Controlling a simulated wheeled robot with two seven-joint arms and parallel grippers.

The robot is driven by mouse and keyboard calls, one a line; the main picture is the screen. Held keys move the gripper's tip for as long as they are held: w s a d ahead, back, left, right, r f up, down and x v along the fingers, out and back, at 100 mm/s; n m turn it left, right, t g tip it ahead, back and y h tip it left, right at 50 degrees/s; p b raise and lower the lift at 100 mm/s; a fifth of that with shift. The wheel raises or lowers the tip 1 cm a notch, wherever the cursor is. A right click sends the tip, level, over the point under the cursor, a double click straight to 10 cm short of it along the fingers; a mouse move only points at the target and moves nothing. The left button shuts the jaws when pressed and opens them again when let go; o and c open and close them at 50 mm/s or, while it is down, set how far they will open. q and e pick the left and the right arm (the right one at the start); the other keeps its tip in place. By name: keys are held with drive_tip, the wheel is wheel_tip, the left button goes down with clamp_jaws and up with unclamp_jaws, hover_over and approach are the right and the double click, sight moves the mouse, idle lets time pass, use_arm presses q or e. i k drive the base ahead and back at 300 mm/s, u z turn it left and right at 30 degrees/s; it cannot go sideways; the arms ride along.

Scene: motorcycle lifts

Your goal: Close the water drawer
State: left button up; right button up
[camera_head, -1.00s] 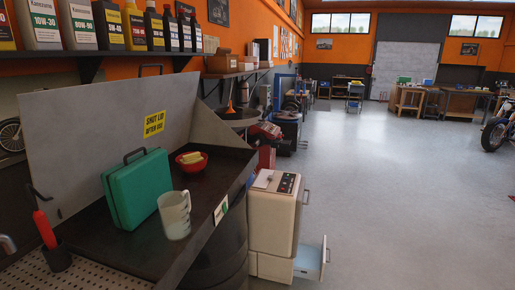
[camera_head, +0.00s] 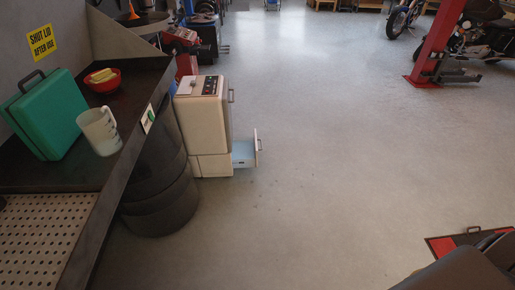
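The water drawer (camera_head: 244,154) is at the foot of a cream cabinet machine (camera_head: 203,122) that stands on the floor left of the middle. The drawer is pulled out to the right, with its pale blue inside showing from above. Its upright front panel (camera_head: 257,148) stands clear of the cabinet and has a handle on the outer side. The cabinet has a dark control panel on top and a tall handle on its right side above the drawer. Neither of my grippers shows in this view.
A dark drum (camera_head: 160,190) stands close to the cabinet's left, beneath a workbench (camera_head: 100,178) holding a green case (camera_head: 45,115), a jug (camera_head: 99,131) and a red bowl (camera_head: 103,81). Open floor (camera_head: 330,150) lies right of the drawer.

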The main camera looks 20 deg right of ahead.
sight(245, 153)
drive_tip(key=k, duration=0.25)
drive_tip(key=z, duration=2.2)
drive_tip(key=i, duration=1.7)
drive_tip(key=u, duration=2.6)
drive_tip(key=i, duration=1.8)
drive_tip(key=u, duration=0.3)
